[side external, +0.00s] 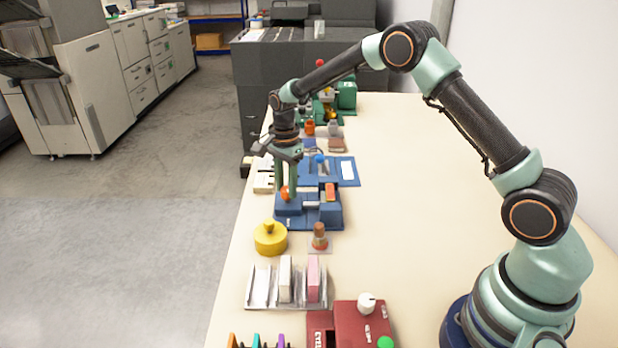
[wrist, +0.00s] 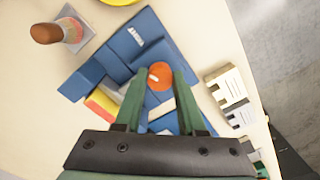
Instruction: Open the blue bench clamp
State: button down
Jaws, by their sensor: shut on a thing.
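The blue bench clamp (side external: 315,222) stands on the pale bench below my gripper; it also shows in the wrist view (wrist: 125,45). Its orange knob (wrist: 159,76) has a pale mark on its face and shows in the side view (side external: 284,193). My gripper (side external: 285,190) points down, and its two green fingers are shut on the orange knob, one on each side; the wrist view shows the fingertips (wrist: 156,72) at it. A red and yellow block (side external: 330,192) sits at the clamp; its jaw gap is hard to make out. My fingers hide part of the clamp.
A yellow round lidded thing (side external: 270,240) and a brown-topped peg (side external: 320,238) stand close in front of the clamp. A blue board (side external: 345,172) lies behind it. Pale notched blocks (wrist: 232,95) are near the bench edge. The bench's right side is clear.

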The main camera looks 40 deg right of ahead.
jog(key=n, duration=0.4)
jog(key=shift+n, duration=0.3)
jog(key=n, duration=0.4)
jog(key=shift+r+n, duration=0.1)
jog(key=shift+n, duration=0.2)
jog(key=n, duration=0.4)
jog(key=shift+d, duration=0.1)
jog(key=n, duration=1.1)
jog(key=shift+d, duration=0.1)
jog(key=n, duration=0.3)
jog(key=shift+n, duration=2.1)
